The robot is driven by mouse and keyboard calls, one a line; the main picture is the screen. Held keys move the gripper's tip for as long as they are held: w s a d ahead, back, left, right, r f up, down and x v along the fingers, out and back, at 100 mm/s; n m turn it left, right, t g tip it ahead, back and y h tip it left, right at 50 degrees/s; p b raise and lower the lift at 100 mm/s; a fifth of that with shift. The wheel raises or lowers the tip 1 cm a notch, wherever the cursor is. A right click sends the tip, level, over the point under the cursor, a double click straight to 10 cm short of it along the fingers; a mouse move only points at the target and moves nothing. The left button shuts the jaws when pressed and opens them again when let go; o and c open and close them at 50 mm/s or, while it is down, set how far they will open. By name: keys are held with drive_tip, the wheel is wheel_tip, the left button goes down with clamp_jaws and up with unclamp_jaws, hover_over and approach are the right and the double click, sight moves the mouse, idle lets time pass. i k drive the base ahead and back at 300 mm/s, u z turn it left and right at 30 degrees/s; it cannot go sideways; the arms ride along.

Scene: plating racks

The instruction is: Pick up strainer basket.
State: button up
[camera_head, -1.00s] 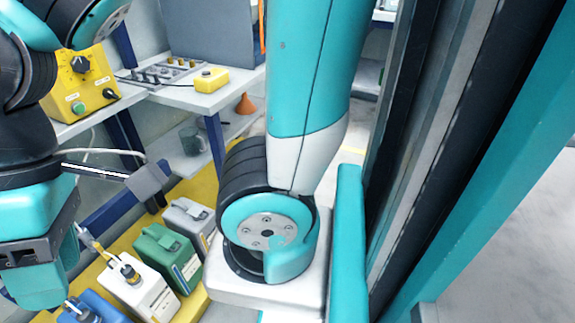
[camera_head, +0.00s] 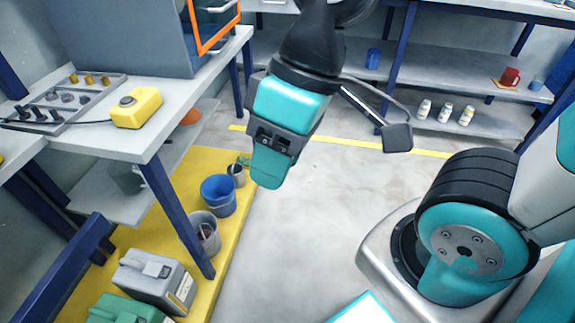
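I cannot make out a strainer basket for certain in this view. My gripper (camera_head: 270,168) hangs from the dark wrist in the upper middle, over the grey floor, pointing down. It is seen from the side, so I cannot tell whether its fingers are open or shut. No held object shows at it. To its lower left, a blue bucket (camera_head: 218,194), a grey bucket (camera_head: 205,236) and a smaller grey pot (camera_head: 236,171) stand on the yellow floor strip; the grey bucket has something dark inside.
A workbench (camera_head: 97,144) on the left holds a yellow button box (camera_head: 136,108) and a parts tray (camera_head: 62,112). Grey (camera_head: 155,280) and green (camera_head: 125,310) jerrycans stand at lower left. Back shelves hold a red mug (camera_head: 510,77) and white bottles (camera_head: 445,113). The middle floor is clear.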

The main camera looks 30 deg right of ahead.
sight(235, 170)
drive_tip(key=z, duration=0.6)
drive_tip(key=k, duration=0.5)
drive_tip(key=z, duration=0.8)
drive_tip(key=i, duration=1.4)
drive_tip(key=u, duration=1.4)
drive_tip(key=i, duration=0.8)
drive_tip(key=u, duration=0.85)
